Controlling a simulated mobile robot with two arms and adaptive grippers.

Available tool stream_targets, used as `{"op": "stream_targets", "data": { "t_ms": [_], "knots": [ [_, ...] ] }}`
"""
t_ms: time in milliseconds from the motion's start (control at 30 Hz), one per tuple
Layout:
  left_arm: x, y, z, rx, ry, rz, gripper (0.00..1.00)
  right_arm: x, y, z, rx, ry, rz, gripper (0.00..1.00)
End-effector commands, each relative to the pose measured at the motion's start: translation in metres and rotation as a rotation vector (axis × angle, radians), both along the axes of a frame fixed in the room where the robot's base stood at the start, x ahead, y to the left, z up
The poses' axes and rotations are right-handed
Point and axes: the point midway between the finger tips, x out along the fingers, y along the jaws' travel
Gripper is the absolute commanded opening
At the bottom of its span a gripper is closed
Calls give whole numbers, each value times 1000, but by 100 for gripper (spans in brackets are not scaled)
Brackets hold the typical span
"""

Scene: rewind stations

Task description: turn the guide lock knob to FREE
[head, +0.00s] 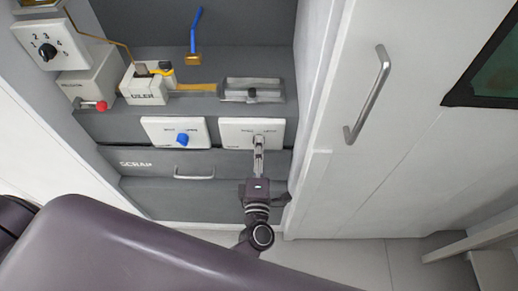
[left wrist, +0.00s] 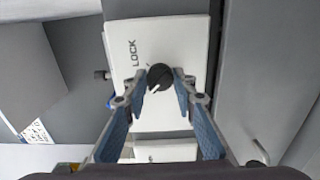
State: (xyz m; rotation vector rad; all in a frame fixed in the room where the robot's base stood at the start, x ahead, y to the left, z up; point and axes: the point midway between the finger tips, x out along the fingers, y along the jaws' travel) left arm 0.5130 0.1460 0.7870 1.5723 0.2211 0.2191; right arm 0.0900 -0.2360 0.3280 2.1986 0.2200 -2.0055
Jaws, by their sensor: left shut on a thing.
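The guide lock knob (left wrist: 160,77) is a small round black knob with a thin light mark, on a white panel (left wrist: 150,32) lettered LOCK in the left wrist view. The same panel (head: 235,132) is the right one of two on the grey front in the head view, where my gripper hides the knob. My left gripper (head: 258,147) reaches the panel from below. In the left wrist view its two blue-padded fingers (left wrist: 160,82) close on the knob from both sides. The FREE lettering cannot be made out. My right gripper is not in view.
A second white panel with a blue knob (head: 182,139) is close on the left. Below are the SCRAP drawer handle (head: 194,173) and drawer front. An oiler (head: 145,90) and a grey clamp block (head: 252,90) stand on the ledge above. A white cabinet wall (head: 325,150) borders the right.

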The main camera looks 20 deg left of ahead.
Motion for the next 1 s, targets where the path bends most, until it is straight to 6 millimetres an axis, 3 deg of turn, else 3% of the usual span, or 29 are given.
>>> {"op": "stream_targets", "data": {
  "t_ms": [567, 600, 700, 1000],
  "knots": [
    [-1, 0, -2, -30, -3, 0, 1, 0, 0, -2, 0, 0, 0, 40],
    [-1, 0, -2, -30, -3, 0, 30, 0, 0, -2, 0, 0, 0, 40],
    [-1, 0, -2, -29, -4, 0, 41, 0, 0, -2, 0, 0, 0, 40],
    [-1, 0, -1, -27, -6, 0, 43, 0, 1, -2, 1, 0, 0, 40]
  ]
}}
